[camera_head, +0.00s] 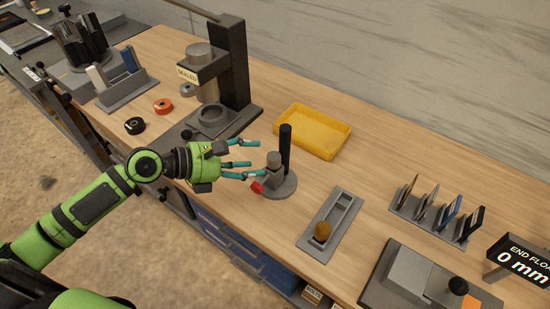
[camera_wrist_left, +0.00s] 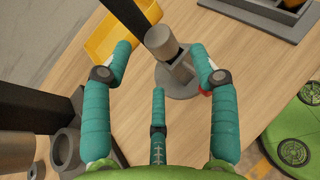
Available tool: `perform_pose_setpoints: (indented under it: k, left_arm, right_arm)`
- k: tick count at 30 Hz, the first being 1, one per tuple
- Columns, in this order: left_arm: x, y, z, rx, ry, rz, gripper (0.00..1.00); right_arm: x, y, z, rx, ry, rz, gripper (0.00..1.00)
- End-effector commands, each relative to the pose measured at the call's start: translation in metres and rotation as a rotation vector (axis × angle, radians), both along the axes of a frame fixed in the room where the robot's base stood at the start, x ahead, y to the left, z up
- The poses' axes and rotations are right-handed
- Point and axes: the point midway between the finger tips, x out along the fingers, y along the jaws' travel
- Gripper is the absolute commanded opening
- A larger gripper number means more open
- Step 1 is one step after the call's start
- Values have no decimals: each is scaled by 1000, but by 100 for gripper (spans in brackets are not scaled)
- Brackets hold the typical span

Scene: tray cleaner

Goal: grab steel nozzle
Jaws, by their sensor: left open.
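A short grey metal cylinder (camera_head: 274,160), which looks like the steel nozzle, stands upright on a round grey base (camera_head: 287,189) beside a black post (camera_head: 285,142). My left gripper (camera_head: 253,159) is just to the left of it, its teal fingers spread and pointing at it. In the left wrist view the cylinder (camera_wrist_left: 162,42) lies beyond and between the two outer fingertips of the left gripper (camera_wrist_left: 161,50). The gripper looks empty, and I see no clear contact. My right gripper is not in view.
A red knob (camera_head: 257,187) sticks out at the base's front left. A tall dark press stand (camera_head: 233,65) is behind my gripper, with a yellow tray (camera_head: 313,131) behind the post. A grey slotted tray (camera_head: 341,216) lies to the right. Bare wood separates them.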

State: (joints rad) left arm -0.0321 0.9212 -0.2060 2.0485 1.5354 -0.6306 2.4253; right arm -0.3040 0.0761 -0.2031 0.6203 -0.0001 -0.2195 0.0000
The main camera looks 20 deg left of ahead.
Motion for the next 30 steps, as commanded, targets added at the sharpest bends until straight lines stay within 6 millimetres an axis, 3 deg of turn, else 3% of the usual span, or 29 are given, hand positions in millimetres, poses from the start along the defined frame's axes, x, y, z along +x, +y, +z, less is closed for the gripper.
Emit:
perform_pose_setpoints:
  k: [6, 16, 17, 20, 21, 30]
  left_arm:
    - [19, -26, -8, -4, -2, 0, 60]
    - [22, -32, -14, 1, -1, -1, 60]
    - [22, -32, -14, 1, -1, -1, 52]
    - [22, -32, -14, 1, -1, -1, 12]
    - [22, -31, -14, 0, -2, -1, 6]
    - [22, -31, -13, 0, -3, 0, 0]
  right_arm:
    - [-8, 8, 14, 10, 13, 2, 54]
    - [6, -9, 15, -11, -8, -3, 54]
    - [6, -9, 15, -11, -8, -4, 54]
    - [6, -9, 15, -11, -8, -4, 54]
    - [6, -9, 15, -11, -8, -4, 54]
    - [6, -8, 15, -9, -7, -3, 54]
